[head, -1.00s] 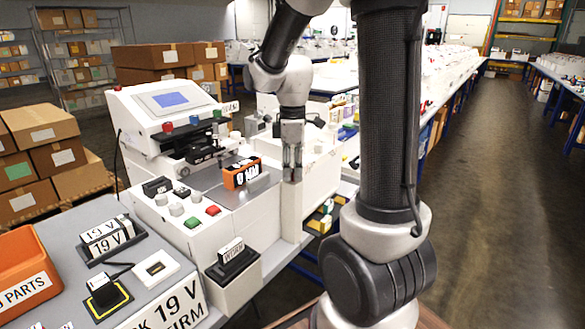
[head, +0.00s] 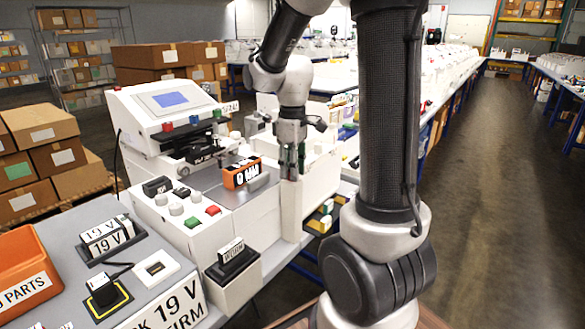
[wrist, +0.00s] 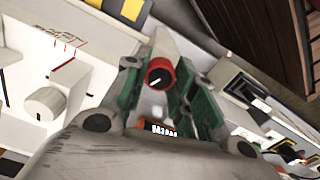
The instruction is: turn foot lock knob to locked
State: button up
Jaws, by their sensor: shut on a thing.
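A round red knob with a dark face and a white pointer mark (wrist: 158,77) sits between my fingertips in the wrist view. I take it as the foot lock knob. My gripper (wrist: 159,72), with green finger pads, is shut on it, one finger on each side. The white mark lies slanted in the picture. In the head view my gripper (head: 291,168) points down at the right side of the white machine (head: 255,225), just right of an orange display block (head: 242,173). The knob is hidden in the head view, and I cannot read any lock marking.
A white knob (wrist: 45,103) stands on a pale panel left of the fingers in the wrist view. The machine's front panel holds several knobs and a green button (head: 194,222). An orange parts bin (head: 25,270) stands at left. The floor (head: 480,200) at right is clear.

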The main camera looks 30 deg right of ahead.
jog(key=m, duration=1.2)
jog(key=shift+r+m, duration=0.1)
jog(key=shift+m, duration=0.3)
jog(key=shift+w, duration=0.1)
jog(key=o, duration=1)
jog(key=shift+o, duration=0.2)
notch_tip(320, 180, up, 12)
dwell(0.3)
